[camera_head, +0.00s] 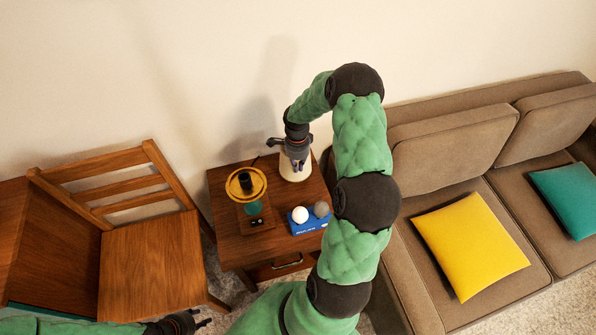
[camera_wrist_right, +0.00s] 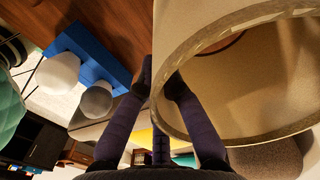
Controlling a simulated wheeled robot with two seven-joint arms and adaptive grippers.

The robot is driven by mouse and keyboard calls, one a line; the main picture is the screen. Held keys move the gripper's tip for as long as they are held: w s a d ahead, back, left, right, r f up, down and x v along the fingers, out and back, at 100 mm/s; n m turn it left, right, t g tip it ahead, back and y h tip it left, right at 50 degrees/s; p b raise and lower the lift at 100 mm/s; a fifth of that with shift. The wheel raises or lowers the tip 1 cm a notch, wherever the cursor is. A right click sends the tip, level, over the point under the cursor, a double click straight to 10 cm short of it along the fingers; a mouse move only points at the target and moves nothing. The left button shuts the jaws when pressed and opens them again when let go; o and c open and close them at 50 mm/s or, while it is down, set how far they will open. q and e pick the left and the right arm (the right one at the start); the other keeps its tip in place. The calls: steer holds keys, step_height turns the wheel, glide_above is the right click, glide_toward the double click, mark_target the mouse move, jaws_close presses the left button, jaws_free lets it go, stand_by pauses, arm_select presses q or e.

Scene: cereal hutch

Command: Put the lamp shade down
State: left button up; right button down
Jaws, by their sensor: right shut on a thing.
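The cream lamp shade (camera_head: 296,171) is over the back right of the wooden side table (camera_head: 228,239). My right gripper (camera_head: 297,160) is shut on its rim from above; in the right wrist view the shade (camera_wrist_right: 235,70) fills the right side, its rim between the fingers (camera_wrist_right: 160,85). Whether the shade touches the tabletop, I cannot tell.
A blue box (camera_head: 308,226) with a white ball (camera_head: 300,215) and a grey ball (camera_head: 321,209) sits at the table's front right, close to the shade. A wooden chair (camera_head: 150,262) stands left, a brown sofa (camera_head: 440,150) right. The wall is behind.

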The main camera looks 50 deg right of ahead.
steer(key=shift+w+d+f+b, duration=0.15)
steer(key=shift+f+b, duration=0.7)
steer(key=shift+f, duration=0.85)
steer(key=shift+f, duration=0.2)
steer(key=c, duration=1.4)
jaws_free()
steer(key=shift+r, duration=0.1)
step_height(320, 180, up, 12)
steer(key=p, duration=0.4)
steer(key=shift+w+d, duration=0.2)
steer(key=shift+w, duration=0.1)
